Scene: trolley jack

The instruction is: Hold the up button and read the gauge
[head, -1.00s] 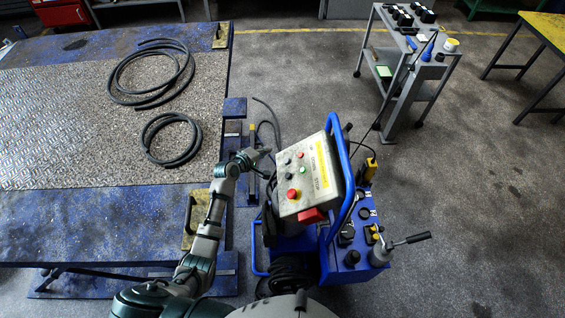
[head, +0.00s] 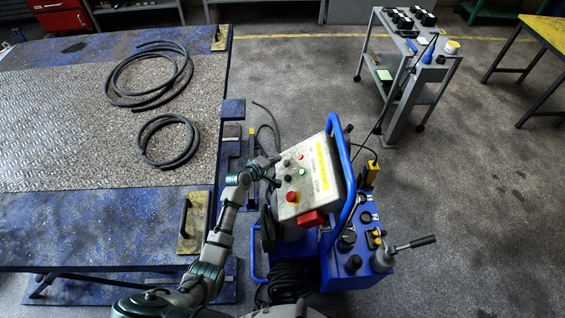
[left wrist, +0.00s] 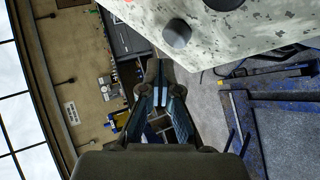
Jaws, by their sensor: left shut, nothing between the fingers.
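The control box (head: 312,188) has a pale panel with small black buttons (head: 287,161), a green one (head: 302,171), a small red one (head: 300,156) and a large red knob (head: 292,197). Its lettering is too small to tell surely which button is up. My left gripper (head: 270,164) is shut and empty at the panel's upper left edge; contact with a button cannot be made out. In the left wrist view, its closed fingers (left wrist: 160,78) lie below a black knob (left wrist: 177,33) on the speckled panel, apart in the picture. I cannot identify a gauge. My right gripper is out of view.
A blue tube frame (head: 346,170) borders the panel's right side. The blue lift platform (head: 100,220) with black hoses (head: 168,140) is left. A grey trolley (head: 405,95) stands back right.

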